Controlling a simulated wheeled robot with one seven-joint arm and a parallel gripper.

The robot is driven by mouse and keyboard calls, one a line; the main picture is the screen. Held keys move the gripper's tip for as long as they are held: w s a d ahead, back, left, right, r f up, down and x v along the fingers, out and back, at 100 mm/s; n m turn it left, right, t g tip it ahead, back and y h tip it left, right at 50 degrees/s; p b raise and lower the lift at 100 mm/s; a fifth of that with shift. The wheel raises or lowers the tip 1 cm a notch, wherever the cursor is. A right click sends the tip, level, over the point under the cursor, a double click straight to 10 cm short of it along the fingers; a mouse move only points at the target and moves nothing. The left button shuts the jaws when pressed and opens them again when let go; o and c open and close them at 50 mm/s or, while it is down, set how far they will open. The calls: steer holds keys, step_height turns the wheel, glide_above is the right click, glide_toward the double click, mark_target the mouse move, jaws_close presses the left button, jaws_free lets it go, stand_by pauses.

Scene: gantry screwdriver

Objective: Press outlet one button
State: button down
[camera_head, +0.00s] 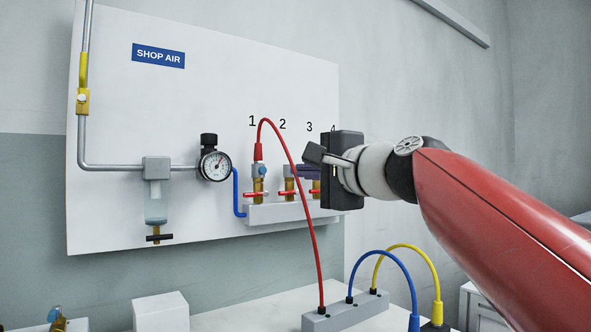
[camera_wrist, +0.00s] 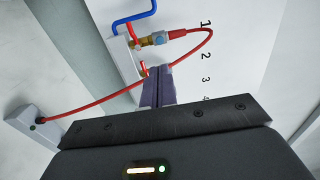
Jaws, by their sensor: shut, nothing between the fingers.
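Outlet one (camera_head: 258,185) is a brass fitting under the label "1" on the manifold (camera_head: 272,213). A red hose (camera_head: 291,165) is plugged into its top, and a red lever crosses its lower part. A small light-blue button (camera_head: 262,170) sits on its front and also shows in the wrist view (camera_wrist: 158,38). My gripper (camera_head: 298,172) is shut and empty, its dark purple fingers pointing left. It is in front of the outlets, over outlet three and beside outlet two. In the wrist view the fingertips (camera_wrist: 158,70) are below outlet one, apart from the button.
The red hose loops down to a grey block (camera_head: 345,311) on the bench, with blue and yellow hoses beside it. A gauge (camera_head: 215,166) and blue tube (camera_head: 237,190) are left of outlet one. Outlet two (camera_head: 289,186) stands between outlet one and my gripper.

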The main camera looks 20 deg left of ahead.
mark_target(264, 172)
steer(key=p+x, duration=0.3)
steer(key=x, duration=0.9)
steer(key=shift+w+a, duration=0.15)
steer(key=shift+w, duration=0.05)
steer(key=shift+p, duration=0.3)
steer(key=shift+w+a+r+p, duration=0.3)
steer(key=shift+w+a+p, duration=0.15)
steer(key=shift+p, duration=0.3)
steer(key=shift+w+a+f, duration=0.1)
steer(key=shift+a+f, duration=0.1)
steer(key=shift+f, duration=0.15)
steer(key=shift+s+d+f, duration=0.1)
steer(key=shift+s+d, duration=0.3)
steer(key=shift+d, duration=0.05)
steer(key=b+v, duration=0.4)
steer(key=v, duration=0.9)
steer(key=shift+r, duration=0.45)
steer(key=shift+s+d, duration=0.1)
